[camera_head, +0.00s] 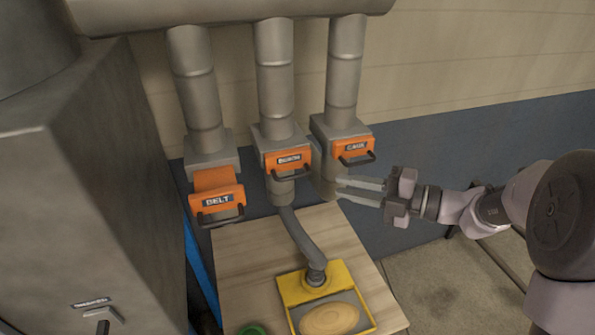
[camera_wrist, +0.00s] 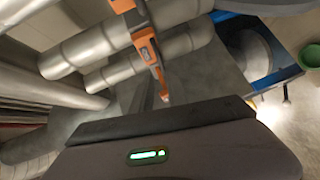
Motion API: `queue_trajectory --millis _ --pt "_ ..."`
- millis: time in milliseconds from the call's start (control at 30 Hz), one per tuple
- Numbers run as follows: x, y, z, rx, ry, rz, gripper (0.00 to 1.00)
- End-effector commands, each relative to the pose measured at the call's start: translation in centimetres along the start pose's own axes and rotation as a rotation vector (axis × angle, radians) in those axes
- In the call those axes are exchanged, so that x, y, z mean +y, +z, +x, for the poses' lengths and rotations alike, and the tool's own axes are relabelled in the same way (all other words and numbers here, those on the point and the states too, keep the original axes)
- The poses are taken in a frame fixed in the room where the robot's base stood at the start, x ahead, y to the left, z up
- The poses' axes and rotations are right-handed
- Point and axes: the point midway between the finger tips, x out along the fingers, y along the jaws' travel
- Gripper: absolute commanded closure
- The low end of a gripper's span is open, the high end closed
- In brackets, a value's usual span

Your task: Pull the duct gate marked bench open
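Three orange duct gates with dark handles hang on grey ducts in the head view. The middle gate (camera_head: 287,162) has a small blurred label that looks like BENCH. A grey hose runs from below it to the bench. The left gate (camera_head: 217,202) reads BELT and its orange slide sticks out further. The right gate (camera_head: 354,149) has a label I cannot read surely. My gripper (camera_head: 340,187) is right of the middle gate and below the right one, fingers pointing left, apart and empty. The wrist view shows an orange gate (camera_wrist: 145,45) ahead, its label unreadable.
A wooden bench (camera_head: 245,245) stands below, with a yellow tray (camera_head: 291,292) holding a round wooden piece (camera_head: 330,318). A green object (camera_head: 252,329) is at the bottom edge. A big grey cabinet (camera_head: 100,180) blocks the left.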

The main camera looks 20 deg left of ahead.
Motion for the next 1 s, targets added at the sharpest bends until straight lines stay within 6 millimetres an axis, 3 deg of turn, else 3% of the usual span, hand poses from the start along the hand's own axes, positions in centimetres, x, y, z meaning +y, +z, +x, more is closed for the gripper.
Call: queue_trajectory --millis 300,500,700,967,1000 --pt "-0.1 -0.2 7.3 0.005 -0.003 -0.002 0.81" --pt "-0.1 -0.1 10.8 0.003 -0.003 -0.003 0.81" --pt "-0.1 -0.1 12.5 0.002 -0.003 -0.003 0.81" --pt "-0.1 -0.1 12.7 0.001 -0.003 -0.003 0.81" --pt "-0.1 -0.1 12.7 0.001 -0.003 -0.003 0.85"
